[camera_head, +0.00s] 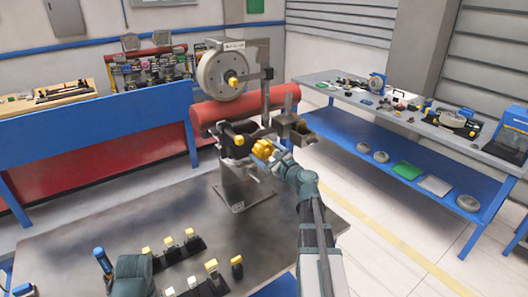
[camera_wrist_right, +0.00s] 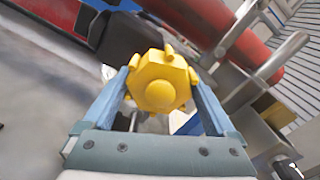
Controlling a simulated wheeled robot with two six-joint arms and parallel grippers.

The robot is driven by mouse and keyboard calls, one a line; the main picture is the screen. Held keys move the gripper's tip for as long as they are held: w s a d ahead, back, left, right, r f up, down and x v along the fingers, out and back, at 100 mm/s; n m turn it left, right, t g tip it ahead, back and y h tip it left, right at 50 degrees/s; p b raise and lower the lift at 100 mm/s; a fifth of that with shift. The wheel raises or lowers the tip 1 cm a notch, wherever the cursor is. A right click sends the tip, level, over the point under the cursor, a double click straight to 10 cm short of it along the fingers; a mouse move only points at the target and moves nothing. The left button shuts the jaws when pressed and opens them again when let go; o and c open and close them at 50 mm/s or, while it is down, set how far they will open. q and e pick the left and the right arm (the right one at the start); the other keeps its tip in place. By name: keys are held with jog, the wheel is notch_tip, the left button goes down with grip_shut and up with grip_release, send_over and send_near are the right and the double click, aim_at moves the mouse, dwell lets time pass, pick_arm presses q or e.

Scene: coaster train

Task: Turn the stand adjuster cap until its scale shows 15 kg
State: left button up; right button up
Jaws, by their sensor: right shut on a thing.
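The stand (camera_head: 240,185) is a grey metal fixture on the near table, with a large pale wheel (camera_head: 211,76) on top. The yellow adjuster cap (camera_head: 261,149) sticks out from its right front side. My right gripper (camera_head: 271,157) reaches it from the front right. In the right wrist view, the faceted yellow cap (camera_wrist_right: 163,80) sits between the two blue-grey fingers of my right gripper (camera_wrist_right: 160,88), shut on it. No scale can be read in either view.
A smaller yellow knob (camera_head: 239,140) sits left of the cap. Several yellow-topped pieces (camera_head: 190,238) and a blue-handled tool (camera_head: 102,260) are at the table's front. A long red cylinder (camera_head: 160,145) lies behind the stand. A blue-framed bench (camera_head: 350,120) stands at right.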

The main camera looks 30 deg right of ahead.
jog(key=n, duration=0.5)
jog(key=shift+n, duration=0.3)
jog(key=n, duration=2.1)
jog(key=shift+n, duration=0.4)
jog(key=n, duration=0.5)
jog(key=shift+n, duration=0.3)
jog(key=n, duration=1.1)
